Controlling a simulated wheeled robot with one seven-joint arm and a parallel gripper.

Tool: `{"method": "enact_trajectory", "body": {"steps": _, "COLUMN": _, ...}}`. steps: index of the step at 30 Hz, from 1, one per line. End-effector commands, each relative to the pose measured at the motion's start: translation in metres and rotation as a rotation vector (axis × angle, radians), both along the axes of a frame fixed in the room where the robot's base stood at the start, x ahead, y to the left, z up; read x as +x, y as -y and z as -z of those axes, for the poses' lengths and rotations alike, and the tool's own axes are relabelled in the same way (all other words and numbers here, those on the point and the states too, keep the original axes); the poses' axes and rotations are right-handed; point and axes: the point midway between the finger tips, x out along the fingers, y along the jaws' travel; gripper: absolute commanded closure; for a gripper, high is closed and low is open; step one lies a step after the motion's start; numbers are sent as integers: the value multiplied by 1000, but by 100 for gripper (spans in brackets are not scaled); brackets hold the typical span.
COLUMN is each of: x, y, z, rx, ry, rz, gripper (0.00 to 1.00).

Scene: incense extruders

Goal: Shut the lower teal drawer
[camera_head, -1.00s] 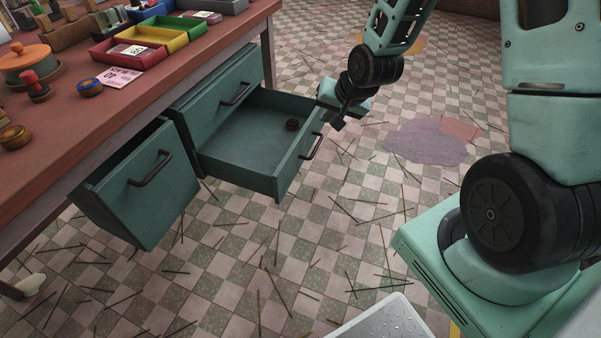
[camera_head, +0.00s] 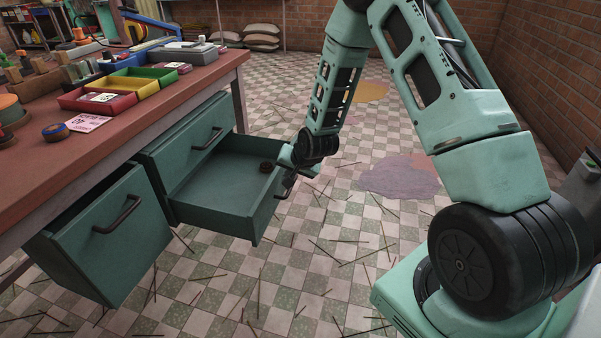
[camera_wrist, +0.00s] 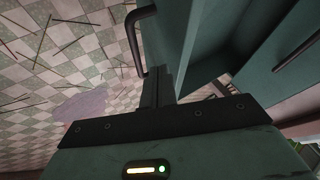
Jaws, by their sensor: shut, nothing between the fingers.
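The lower teal drawer (camera_head: 205,205) stands pulled out below an upper teal drawer (camera_head: 188,140) in the head view. In the wrist view, my shut, empty fingers (camera_wrist: 158,78) are beside the dark handle (camera_wrist: 134,40) and against or just in front of the drawer front (camera_wrist: 182,45). I cannot tell whether they touch. The fingertips are partly hidden in the head view.
Another teal drawer or cabinet (camera_head: 105,245) with a handle juts out at the left. The red worktop (camera_head: 100,150) above holds red, yellow and green trays. Thin sticks (camera_head: 190,295) litter the checkered floor. A brick wall (camera_head: 545,60) is at the right.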

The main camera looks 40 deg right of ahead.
Motion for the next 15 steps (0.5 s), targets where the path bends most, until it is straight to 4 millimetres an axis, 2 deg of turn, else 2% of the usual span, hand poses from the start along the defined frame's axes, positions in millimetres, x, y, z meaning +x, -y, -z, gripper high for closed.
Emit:
{"method": "enact_trajectory", "body": {"steps": 6, "x": 11, "y": -7, "z": 0, "rx": -1, "ry": -1, "rz": 2, "gripper": 100}}
{"method": "enact_trajectory", "body": {"steps": 15, "x": 11, "y": -8, "z": 0, "rx": 0, "ry": -1, "rz": 2, "gripper": 100}}
